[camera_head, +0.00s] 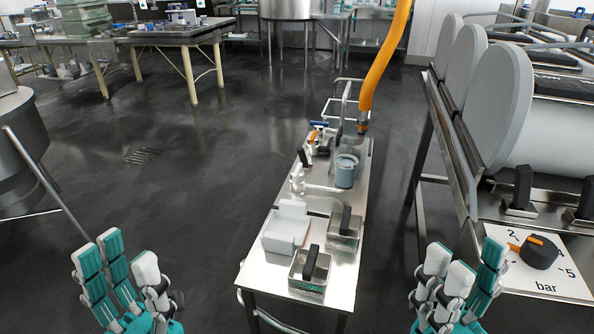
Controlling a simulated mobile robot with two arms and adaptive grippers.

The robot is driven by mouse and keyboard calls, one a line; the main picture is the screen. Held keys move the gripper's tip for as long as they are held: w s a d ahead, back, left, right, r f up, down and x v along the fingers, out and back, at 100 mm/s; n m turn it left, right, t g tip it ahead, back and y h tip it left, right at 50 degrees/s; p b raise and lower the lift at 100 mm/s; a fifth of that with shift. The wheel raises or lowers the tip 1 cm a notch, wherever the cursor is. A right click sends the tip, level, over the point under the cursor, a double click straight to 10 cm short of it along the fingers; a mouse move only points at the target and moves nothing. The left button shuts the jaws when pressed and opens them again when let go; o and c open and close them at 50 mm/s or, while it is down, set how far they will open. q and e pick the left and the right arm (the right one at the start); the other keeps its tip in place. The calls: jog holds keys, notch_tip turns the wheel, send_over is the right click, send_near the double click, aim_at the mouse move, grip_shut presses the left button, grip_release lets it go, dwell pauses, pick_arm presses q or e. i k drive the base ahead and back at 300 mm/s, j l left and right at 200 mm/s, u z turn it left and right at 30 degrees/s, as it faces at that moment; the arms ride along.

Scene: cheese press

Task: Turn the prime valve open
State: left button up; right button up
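No part is labelled as the prime valve. Small fittings with a blue handle (319,125) and an orange handle (312,137) sit at the far part of the narrow steel cart, and I cannot tell which is the prime valve or how it is set. My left gripper (125,257) is at the lower left, fingers up and spread, empty. My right gripper (463,258) is at the lower right, also spread and empty. Both are well short of the fittings and touch nothing.
The steel cart (259,275) carries a grey-blue cup (346,171), a white block (286,227) and black-handled metal boxes (309,272). An orange hose (382,65) hangs over its far end. A press with a pressure dial (539,252) stands at right. The floor left of the cart is clear.

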aim_at(297, 176)
jog(key=i+j, duration=0.5)
jog(key=j, duration=0.2)
jog(key=i+j, duration=0.55)
jog(key=i+j+u, duration=0.1)
jog(key=i+j, duration=0.4)
jog(key=j, duration=0.3)
